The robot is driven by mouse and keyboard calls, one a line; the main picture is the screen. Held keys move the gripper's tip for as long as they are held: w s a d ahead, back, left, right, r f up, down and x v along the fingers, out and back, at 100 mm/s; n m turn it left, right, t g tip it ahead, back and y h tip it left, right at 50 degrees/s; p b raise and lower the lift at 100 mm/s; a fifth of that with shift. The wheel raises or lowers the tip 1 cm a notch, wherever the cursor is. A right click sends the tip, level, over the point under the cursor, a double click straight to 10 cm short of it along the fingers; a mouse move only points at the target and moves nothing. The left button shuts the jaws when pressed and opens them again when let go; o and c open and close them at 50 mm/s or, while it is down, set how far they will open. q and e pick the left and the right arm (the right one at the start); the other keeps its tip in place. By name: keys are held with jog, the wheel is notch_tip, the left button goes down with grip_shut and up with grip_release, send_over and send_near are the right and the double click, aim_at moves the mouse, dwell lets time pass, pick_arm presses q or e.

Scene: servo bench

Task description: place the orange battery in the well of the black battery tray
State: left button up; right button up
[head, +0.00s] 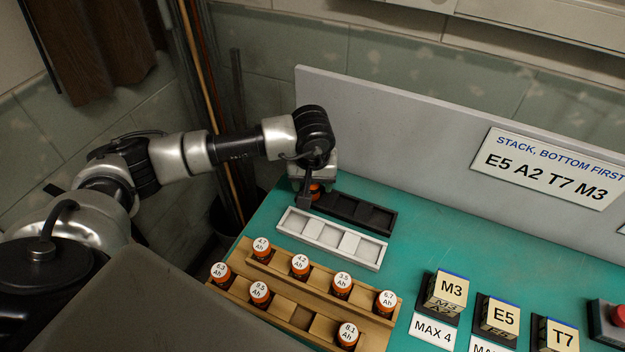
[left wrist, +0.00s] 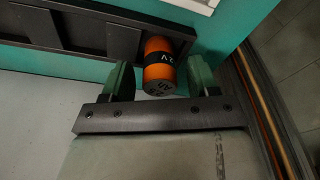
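The black battery tray (head: 355,212) lies at the back of the bench. The orange battery (head: 316,188) is at its left end, mostly hidden by my left gripper (head: 311,196). In the left wrist view the battery (left wrist: 159,66), orange with a black band, stands at the end compartment of the tray (left wrist: 85,33). Its base is hidden, so how deep it sits cannot be told. The green fingers of my left gripper (left wrist: 161,78) are on either side of it, with a visible gap at each side. My right gripper is not in view.
A white tray (head: 330,239) lies just in front of the black one. A wooden rack (head: 290,312) with several labelled orange batteries is nearer. Lettered blocks stand at right beside a red button (head: 618,315). A grey panel (head: 420,150) rises behind the trays.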

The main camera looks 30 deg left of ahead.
aim_at(312, 185)
pick_arm(q)
jog(key=shift+r, duration=0.1)
jog(key=shift+r+p, duration=0.2)
jog(key=shift+p, duration=0.15)
notch_tip(312, 185, up, 12)
jog(key=s+b, duration=0.1)
jog(key=b, duration=0.1)
jog(key=shift+s+d+f, duration=0.15)
jog(key=shift+s+d, duration=0.15)
jog(key=shift+d, duration=0.1)
